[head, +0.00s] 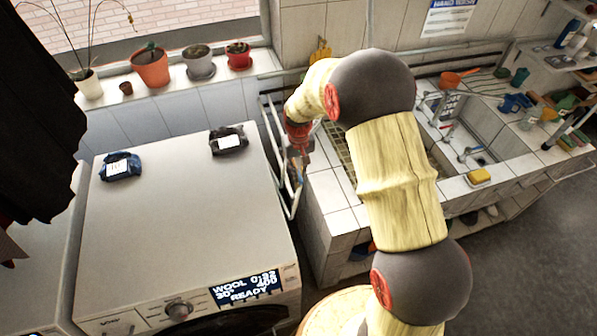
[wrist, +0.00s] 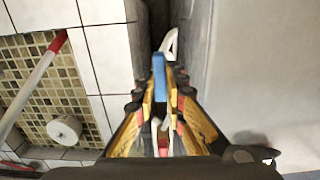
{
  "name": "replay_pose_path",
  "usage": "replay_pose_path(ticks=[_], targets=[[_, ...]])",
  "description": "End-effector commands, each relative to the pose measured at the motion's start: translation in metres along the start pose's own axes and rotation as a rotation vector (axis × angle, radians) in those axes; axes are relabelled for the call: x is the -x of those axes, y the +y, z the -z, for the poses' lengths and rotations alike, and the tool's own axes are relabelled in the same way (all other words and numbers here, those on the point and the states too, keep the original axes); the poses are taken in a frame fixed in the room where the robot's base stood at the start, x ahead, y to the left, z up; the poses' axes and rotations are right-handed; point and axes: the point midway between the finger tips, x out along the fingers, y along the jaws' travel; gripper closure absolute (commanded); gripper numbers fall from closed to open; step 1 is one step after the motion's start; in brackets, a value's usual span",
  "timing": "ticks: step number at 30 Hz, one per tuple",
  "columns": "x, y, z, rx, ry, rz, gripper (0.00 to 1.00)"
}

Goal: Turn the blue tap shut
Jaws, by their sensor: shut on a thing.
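The blue tap handle (wrist: 159,76) shows in the wrist view as a narrow upright blue bar at the tips of my gripper (wrist: 160,88). The yellow-sided fingers close in on it from both sides, and the bar lies between them. The fingers hide its lower part and the valve body. In the head view my gripper (head: 297,155) reaches down into the gap between the washing machine and the tiled sink unit. The tap handle cannot be made out there.
The washing machine (head: 180,220) bounds the gap on the left in the head view, with two dark packs on top. The tiled sink unit (head: 335,195) bounds it on the right. A white rack (head: 272,125) stands close to my gripper. The gap is narrow.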

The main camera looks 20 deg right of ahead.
Motion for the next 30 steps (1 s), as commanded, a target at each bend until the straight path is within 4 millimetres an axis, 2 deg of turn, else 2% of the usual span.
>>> replay_pose_path(ticks=[14, 30], targets=[[-0.0001, 0.0, 0.0001, -0.072, 0.0, 0.0, 1.0], [-0.0002, -0.0001, 0.0001, -0.527, 0.0, 0.0, 1.0]])
